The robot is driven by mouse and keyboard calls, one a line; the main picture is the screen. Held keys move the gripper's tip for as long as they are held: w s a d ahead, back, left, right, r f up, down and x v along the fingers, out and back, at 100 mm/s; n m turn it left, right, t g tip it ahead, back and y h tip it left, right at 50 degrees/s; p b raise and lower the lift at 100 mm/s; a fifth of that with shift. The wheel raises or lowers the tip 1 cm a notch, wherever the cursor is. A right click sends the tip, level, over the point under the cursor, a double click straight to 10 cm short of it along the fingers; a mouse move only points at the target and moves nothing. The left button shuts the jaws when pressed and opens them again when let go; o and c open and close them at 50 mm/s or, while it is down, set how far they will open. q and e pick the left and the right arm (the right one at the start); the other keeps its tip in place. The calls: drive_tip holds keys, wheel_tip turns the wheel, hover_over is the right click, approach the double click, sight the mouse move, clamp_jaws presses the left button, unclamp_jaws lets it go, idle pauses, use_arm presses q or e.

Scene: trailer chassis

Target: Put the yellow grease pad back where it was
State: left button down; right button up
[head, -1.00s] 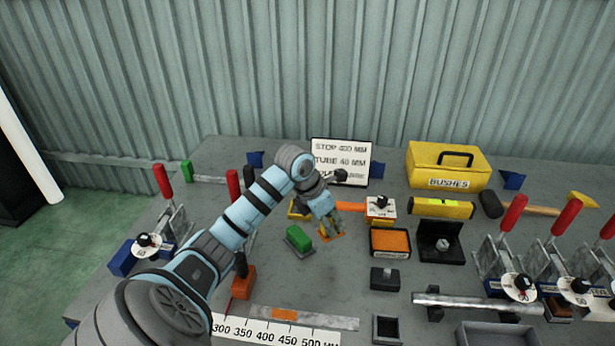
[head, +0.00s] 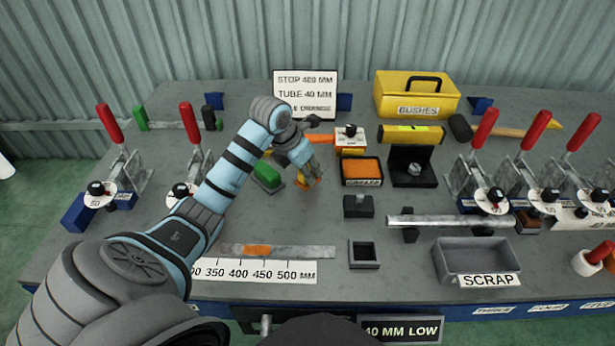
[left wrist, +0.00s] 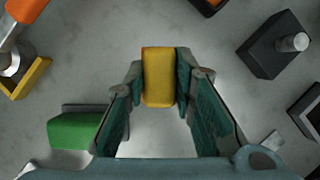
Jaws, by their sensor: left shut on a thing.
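The yellow grease pad (left wrist: 158,78) is a small block with an orange-red edge, gripped between the fingertips of my left gripper (left wrist: 159,85) in the left wrist view. In the head view the left gripper (head: 305,177) points down over the table, with a bit of the yellow-orange pad (head: 309,183) showing at its tips. The fingers hide most of the pad there. I cannot tell whether it touches the table. A green pad on a dark base (head: 268,177) lies just left of the gripper, and also shows in the left wrist view (left wrist: 75,131). My right gripper is not in view.
An orange-topped tray (head: 362,171) and a small black block (head: 358,206) stand right of the gripper. Behind are a sign (head: 305,93) and a yellow bushes box (head: 417,95). A ruler strip (head: 260,270) lies in front.

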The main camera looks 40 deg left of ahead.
use_arm(q)
drive_tip(key=shift+f, duration=0.85)
drive_tip(key=shift+w+a+f, duration=0.1)
drive_tip(key=shift+f, duration=0.05)
drive_tip(key=shift+f, duration=0.1)
drive_tip(key=c, duration=1.3)
unclamp_jaws()
drive_tip(key=shift+c, duration=0.2)
drive_tip(key=shift+r, duration=0.25)
drive_tip(key=p+v, duration=0.2)
drive_tip(key=v, duration=1)
